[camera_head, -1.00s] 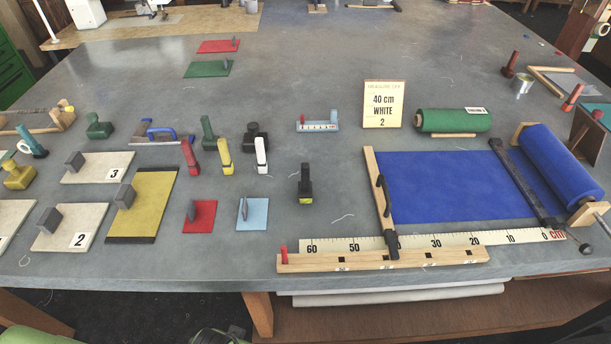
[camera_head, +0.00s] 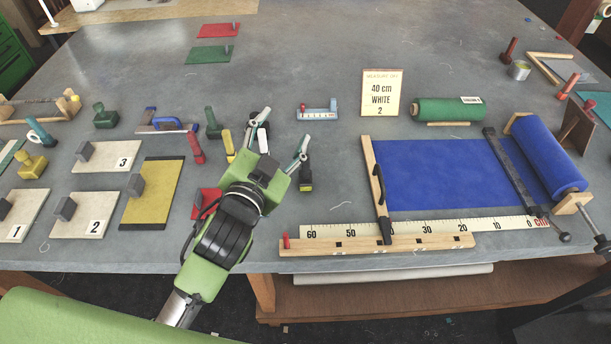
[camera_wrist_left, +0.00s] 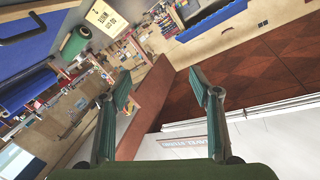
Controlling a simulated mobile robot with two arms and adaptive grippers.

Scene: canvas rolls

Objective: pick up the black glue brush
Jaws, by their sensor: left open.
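A black upright tool with a yellow-green foot (camera_head: 306,178), which looks like the black glue brush, stands on the grey table (camera_head: 330,205) in the head view. A second dark tool (camera_head: 266,131) stands farther back, partly hidden by a finger. My left gripper (camera_head: 286,124) is open and empty. Its right finger overlaps the top of the black tool in the picture; I cannot tell whether they touch. In the left wrist view both fingers are spread (camera_wrist_left: 160,73), with no brush visible between them. My right gripper is not in view.
Red (camera_head: 196,148) and yellow (camera_head: 229,146) upright tools stand left of my gripper. A wooden ruler rail (camera_head: 350,244) and blue cloth (camera_head: 440,175) lie to the right. The table's back middle is mostly clear.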

